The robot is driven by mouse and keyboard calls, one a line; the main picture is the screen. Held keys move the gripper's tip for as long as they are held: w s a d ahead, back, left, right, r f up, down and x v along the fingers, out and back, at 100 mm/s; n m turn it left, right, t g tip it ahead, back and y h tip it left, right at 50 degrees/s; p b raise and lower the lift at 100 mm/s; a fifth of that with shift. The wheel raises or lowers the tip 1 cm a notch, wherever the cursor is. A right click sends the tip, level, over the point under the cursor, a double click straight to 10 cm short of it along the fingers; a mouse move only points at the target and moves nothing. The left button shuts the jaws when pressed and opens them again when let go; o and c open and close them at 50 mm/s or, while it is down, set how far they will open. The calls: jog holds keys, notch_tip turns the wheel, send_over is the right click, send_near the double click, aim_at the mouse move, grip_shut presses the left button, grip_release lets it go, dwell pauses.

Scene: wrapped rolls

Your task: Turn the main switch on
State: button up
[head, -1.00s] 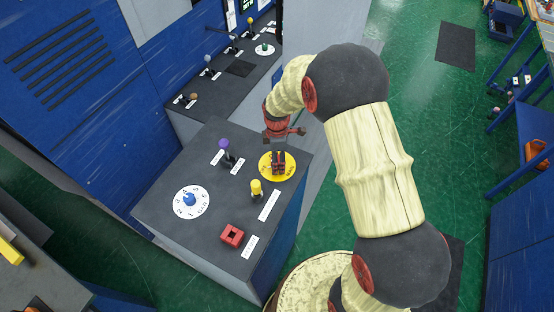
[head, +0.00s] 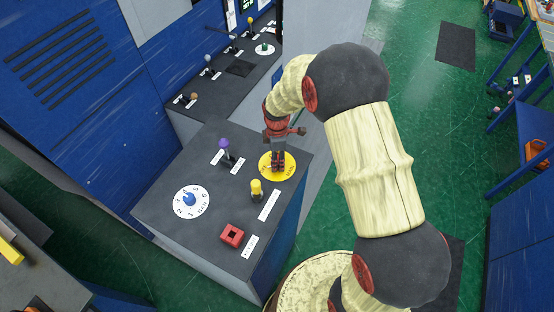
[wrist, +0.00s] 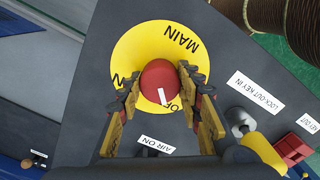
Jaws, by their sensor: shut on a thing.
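The main switch is a round red knob (wrist: 158,82) with a white pointer line, on a yellow disc (wrist: 135,45) marked MAIN, with partly covered ON and OFF lettering. The pointer line is toward the OFF lettering. My gripper (wrist: 160,78) is shut on the knob, one finger on each side, hiding parts of the disc. In the head view my gripper (head: 278,160) reaches down onto the yellow disc (head: 291,170) near the console's right edge, and its fingers hide the knob there.
The dark console top (head: 160,215) also carries a purple-knobbed lever (head: 224,144), a blue dial knob (head: 190,199), a yellow-topped key (head: 256,187) and a red square socket (head: 232,236). The yellow key (wrist: 263,150) stands close to my right finger in the wrist view.

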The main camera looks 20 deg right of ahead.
jog(key=m+b, duration=0.2)
jog(key=m, duration=0.2)
jog(key=shift+m, duration=0.3)
jog(key=m+b, duration=0.1)
jog(key=m, duration=0.3)
jog(key=shift+m, duration=0.3)
jog(key=m+b, duration=0.1)
jog(key=m, duration=0.3)
jog(key=shift+m+b, duration=0.5)
jog(key=shift+m, duration=1.7)
jog(key=o, duration=1.1)
jog(key=shift+o, duration=0.3)
